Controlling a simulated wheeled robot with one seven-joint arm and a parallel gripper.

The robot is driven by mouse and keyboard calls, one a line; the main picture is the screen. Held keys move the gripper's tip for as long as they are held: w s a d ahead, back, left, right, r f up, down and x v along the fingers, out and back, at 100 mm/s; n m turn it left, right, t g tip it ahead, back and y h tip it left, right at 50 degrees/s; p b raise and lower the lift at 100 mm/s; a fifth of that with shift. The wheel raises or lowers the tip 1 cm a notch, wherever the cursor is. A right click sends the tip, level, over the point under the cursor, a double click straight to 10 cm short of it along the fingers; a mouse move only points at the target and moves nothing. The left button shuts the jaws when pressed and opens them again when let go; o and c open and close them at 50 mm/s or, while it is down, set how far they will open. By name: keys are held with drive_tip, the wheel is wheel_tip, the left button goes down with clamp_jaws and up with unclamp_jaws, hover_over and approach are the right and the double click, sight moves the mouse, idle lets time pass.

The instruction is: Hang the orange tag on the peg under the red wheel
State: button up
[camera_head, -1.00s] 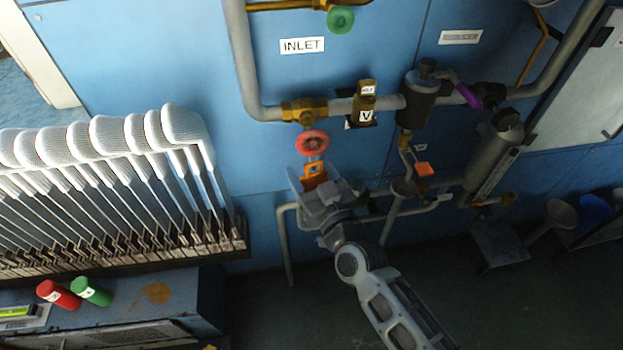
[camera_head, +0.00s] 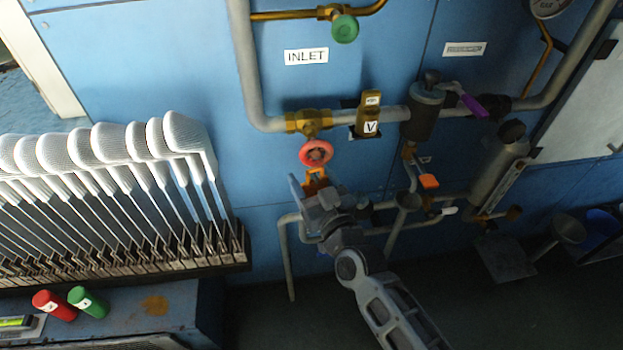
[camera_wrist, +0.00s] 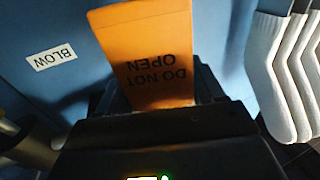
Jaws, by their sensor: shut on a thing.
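The red wheel (camera_head: 316,153) is on the brass valve of the pipe, below the INLET label. The orange tag (camera_head: 315,180) shows just under the wheel, partly hidden by my gripper. My gripper (camera_head: 309,189) is shut on the tag. In the wrist view the tag (camera_wrist: 140,45) stands out from between the jaws of my gripper (camera_wrist: 163,98), its words "DO NOT OPEN" upside down. The peg cannot be made out; the tag and gripper cover the area under the wheel. Whether the tag touches the peg cannot be told.
An orange handle (camera_head: 429,181) and lower pipes are to the right of my gripper. White socks on boards (camera_head: 185,133) stand at left.

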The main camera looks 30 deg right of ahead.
drive_tip(key=o, duration=1.1)
drive_tip(key=shift+s, duration=0.15)
drive_tip(key=s+g+b, duration=0.1)
drive_tip(key=s+g, duration=0.1)
drive_tip(key=s, duration=2.5)
drive_tip(key=s+r+g, duration=0.1)
drive_tip(key=s+r, duration=0.3)
drive_tip(key=s, duration=0.3)
drive_tip(key=s+r+y, duration=0.1)
drive_tip(key=s+r, duration=0.3)
drive_tip(key=s, duration=0.4)
drive_tip(key=shift+s+r+n+g, duration=0.2)
drive_tip(key=shift+r+n+g, duration=0.1)
drive_tip(key=shift+r+g, duration=0.1)
drive_tip(key=shift+a, duration=0.1)
